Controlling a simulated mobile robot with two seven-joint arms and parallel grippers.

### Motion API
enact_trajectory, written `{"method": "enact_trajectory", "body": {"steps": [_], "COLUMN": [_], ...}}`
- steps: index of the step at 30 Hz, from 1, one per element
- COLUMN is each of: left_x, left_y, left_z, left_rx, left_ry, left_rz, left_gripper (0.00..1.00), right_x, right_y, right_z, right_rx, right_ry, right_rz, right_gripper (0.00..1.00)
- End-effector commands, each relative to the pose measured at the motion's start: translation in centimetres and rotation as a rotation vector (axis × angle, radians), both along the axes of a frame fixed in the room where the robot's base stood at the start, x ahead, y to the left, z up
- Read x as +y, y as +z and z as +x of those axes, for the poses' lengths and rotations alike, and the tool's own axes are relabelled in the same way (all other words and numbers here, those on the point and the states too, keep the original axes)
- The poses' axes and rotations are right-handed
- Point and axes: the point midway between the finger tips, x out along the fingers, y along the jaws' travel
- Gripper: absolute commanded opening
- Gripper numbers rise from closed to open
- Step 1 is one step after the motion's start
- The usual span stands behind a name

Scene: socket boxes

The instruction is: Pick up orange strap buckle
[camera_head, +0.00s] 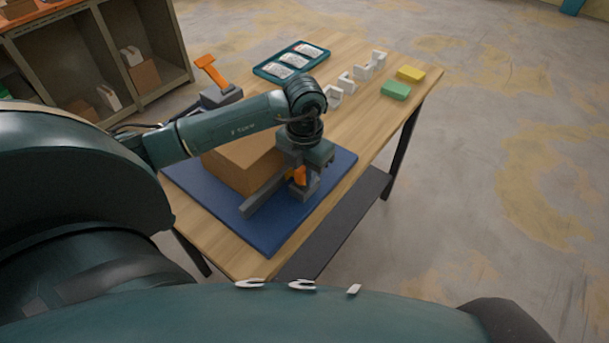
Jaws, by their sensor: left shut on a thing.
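The orange strap buckle (299,176) shows as a small orange patch between the fingers of my left gripper (290,189), at the right side of a brown cardboard box (230,172). My left gripper points down over the blue mat (277,229) and is shut on the buckle. The gripper hides most of the buckle, and I cannot tell whether it touches the mat. My right gripper is not in view.
An orange-handled grey tool (211,75) stands behind my left arm. A teal tray (272,69) with white packets, several white brackets (361,74), a yellow block (410,74) and a green block (395,90) lie on the wooden table (368,121). Shelves stand at left.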

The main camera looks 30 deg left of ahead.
Motion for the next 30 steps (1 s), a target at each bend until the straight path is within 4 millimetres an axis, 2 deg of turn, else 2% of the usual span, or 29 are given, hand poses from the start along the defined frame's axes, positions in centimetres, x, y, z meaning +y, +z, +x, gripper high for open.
{"method": "enact_trajectory", "body": {"steps": [4,15,19,27,30], "left_x": [0.0,0.0,0.0,0.0,0.0], "left_y": [0.0,0.6,2.5,7.9,9.2], "left_z": [0.0,0.1,0.1,0.1,0.1], "left_rx": [0.0,-0.003,-0.006,-0.007,-0.005], "left_ry": [0.0,0.0,-0.001,0.001,-0.014], "left_rz": [0.0,0.0,0.001,0.0,0.001], "left_gripper": [0.0,0.0,0.0,0.0,0.0], "right_x": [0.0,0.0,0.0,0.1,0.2], "right_y": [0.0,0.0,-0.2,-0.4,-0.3], "right_z": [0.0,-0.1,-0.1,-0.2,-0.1], "right_rx": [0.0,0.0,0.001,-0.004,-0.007], "right_ry": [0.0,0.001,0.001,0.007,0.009], "right_rz": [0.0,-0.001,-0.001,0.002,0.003], "right_gripper": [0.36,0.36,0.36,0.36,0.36]}}
